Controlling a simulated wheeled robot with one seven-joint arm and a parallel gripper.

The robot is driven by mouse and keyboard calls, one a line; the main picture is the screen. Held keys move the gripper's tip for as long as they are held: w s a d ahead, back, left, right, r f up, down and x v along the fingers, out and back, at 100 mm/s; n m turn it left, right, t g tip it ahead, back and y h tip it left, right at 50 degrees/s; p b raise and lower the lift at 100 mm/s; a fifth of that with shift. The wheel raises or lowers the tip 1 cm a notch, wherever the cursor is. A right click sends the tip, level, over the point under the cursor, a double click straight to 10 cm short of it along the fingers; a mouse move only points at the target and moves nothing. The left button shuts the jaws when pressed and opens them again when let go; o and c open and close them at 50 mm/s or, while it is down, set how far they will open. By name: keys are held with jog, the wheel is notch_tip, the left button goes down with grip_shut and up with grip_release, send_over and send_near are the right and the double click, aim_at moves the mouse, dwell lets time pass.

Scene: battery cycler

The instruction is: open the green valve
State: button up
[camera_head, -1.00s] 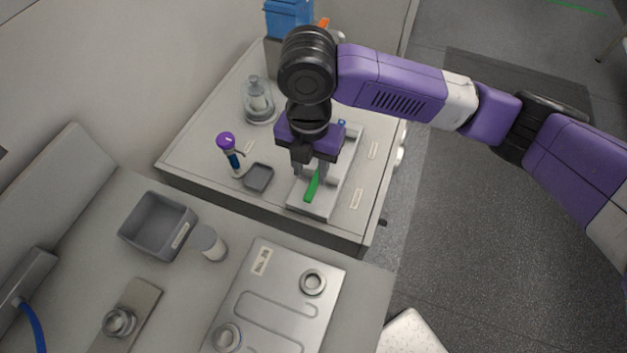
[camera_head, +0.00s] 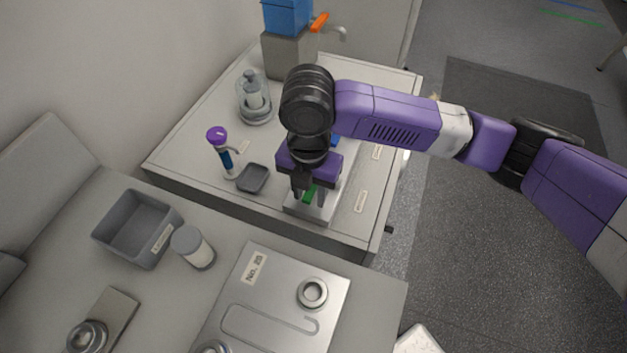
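The green valve (camera_head: 309,193) is a small green lever on a pale metal block (camera_head: 321,212) near the front edge of the far bench. My gripper (camera_head: 309,199) points down over it, with its two fingers apart. The lever shows between the fingers. My gripper body hides part of the lever and most of the block behind it. I cannot tell whether a finger touches the lever.
A small grey tray (camera_head: 253,178) and a purple-capped device (camera_head: 219,146) stand left of my gripper. A glass vessel (camera_head: 255,100) and an orange-handled tap (camera_head: 320,22) are farther back.

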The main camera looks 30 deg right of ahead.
jog(key=c, duration=0.3)
jog(key=shift+c, duration=0.2)
jog(key=n+b, duration=0.1)
jog(key=s+d+n+b, duration=0.1)
jog(key=n, duration=0.1)
jog(key=shift+d+f, duration=0.2)
jog(key=shift+d, duration=0.05)
jog(key=n, duration=0.1)
jog(key=d+n+b, duration=0.1)
jog(key=shift+s+n, duration=0.3)
jog(key=shift+s, duration=0.1)
jog(key=shift+s+d+r+n, duration=0.1)
jog(key=shift+s+r+n, duration=0.1)
jog(key=shift+n, duration=0.2)
